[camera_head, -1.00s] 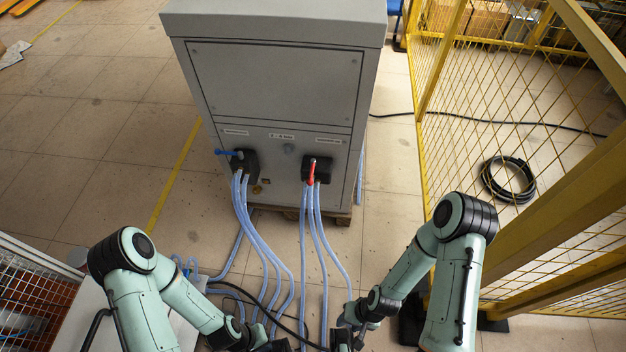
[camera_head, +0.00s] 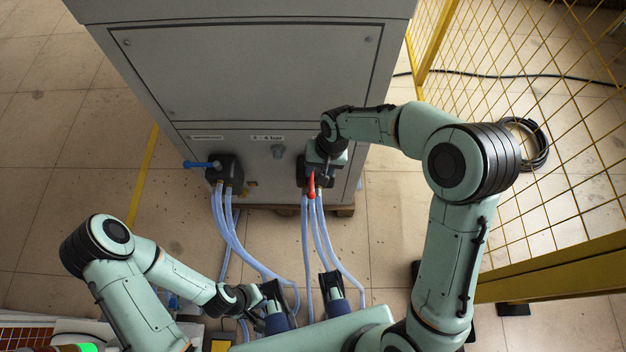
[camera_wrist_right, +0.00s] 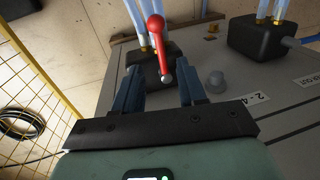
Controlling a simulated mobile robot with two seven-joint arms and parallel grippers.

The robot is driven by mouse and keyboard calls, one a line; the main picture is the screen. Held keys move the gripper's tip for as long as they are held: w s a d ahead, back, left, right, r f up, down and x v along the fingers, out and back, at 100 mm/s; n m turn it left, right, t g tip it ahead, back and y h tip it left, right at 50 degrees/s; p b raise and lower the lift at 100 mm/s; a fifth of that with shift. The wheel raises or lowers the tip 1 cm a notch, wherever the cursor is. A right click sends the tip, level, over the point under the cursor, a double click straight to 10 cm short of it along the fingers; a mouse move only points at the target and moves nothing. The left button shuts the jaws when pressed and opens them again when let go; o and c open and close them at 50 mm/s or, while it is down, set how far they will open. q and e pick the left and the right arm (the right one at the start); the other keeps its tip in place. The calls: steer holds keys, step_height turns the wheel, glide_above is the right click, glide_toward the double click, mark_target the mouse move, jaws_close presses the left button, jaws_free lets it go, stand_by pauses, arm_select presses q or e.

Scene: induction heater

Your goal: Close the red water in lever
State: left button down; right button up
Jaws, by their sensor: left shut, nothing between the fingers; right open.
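The red lever (camera_head: 311,187) is on the black right-hand valve block low on the grey cabinet. In the head view it points down, along the hoses. In the right wrist view the red lever (camera_wrist_right: 157,38) runs from a round tip at the top to its pivot, between the two finger lines. My right gripper (camera_head: 314,176) is at the valve block, partly hiding it. Its fingers (camera_wrist_right: 160,78) are open, one on each side of the lever's pivot end; contact is unclear. My left gripper (camera_head: 270,308) is shut and empty, low in the picture, away from the valves.
A blue lever (camera_head: 200,165) lies sideways on the left-hand valve block (camera_head: 224,168). Clear blue hoses (camera_head: 245,250) hang from both blocks to the floor. A yellow mesh fence (camera_head: 560,170) stands on the right. A coiled black cable (camera_head: 540,145) lies behind it.

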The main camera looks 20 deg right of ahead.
mark_target(312, 184)
steer(key=f, duration=0.3)
steer(key=a+f+b, duration=0.1)
steer(key=f, duration=0.3)
steer(key=shift+w+a+f, duration=0.2)
jaws_close()
